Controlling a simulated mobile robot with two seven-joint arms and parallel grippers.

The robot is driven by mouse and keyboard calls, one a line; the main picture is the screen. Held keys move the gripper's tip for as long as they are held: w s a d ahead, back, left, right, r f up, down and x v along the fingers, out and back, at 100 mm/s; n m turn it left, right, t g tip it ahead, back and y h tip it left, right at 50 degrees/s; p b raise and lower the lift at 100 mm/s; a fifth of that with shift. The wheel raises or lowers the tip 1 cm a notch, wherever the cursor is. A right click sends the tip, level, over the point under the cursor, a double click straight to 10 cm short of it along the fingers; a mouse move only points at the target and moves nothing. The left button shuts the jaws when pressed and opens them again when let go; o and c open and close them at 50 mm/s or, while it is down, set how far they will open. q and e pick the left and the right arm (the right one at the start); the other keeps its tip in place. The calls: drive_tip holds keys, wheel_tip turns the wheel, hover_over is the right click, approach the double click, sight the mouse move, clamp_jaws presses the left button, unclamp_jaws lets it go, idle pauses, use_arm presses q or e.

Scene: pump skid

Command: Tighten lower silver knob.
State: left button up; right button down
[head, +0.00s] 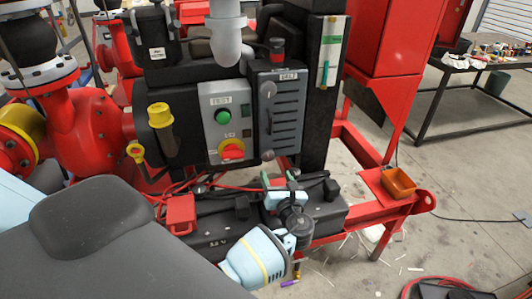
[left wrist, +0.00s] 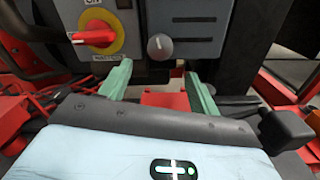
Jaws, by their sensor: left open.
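In the left wrist view the knob (left wrist: 160,46) is a round grey knob at top centre with a pale index mark. An upper silver knob (head: 268,89) is on the same panel's left edge. My left gripper (head: 284,188) is just below the lower knob in the head view. Its green fingers (left wrist: 160,85) are spread apart with nothing between them, and the knob appears beyond the tips, untouched. My right gripper is not in view.
Left of the panel is a grey control box (head: 229,120) with a green button and a red rotary switch (head: 231,150) on yellow. Black batteries and red cables (head: 180,212) lie below, near the gripper.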

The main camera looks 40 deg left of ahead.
sight(269, 158)
use_arm(q)
drive_tip(key=shift+w+a+r, duration=0.15)
drive_tip(key=shift+w+a, duration=0.1)
drive_tip(key=x, duration=0.7)
drive_tip(key=shift+w+a, duration=0.15)
drive_tip(key=c, duration=1)
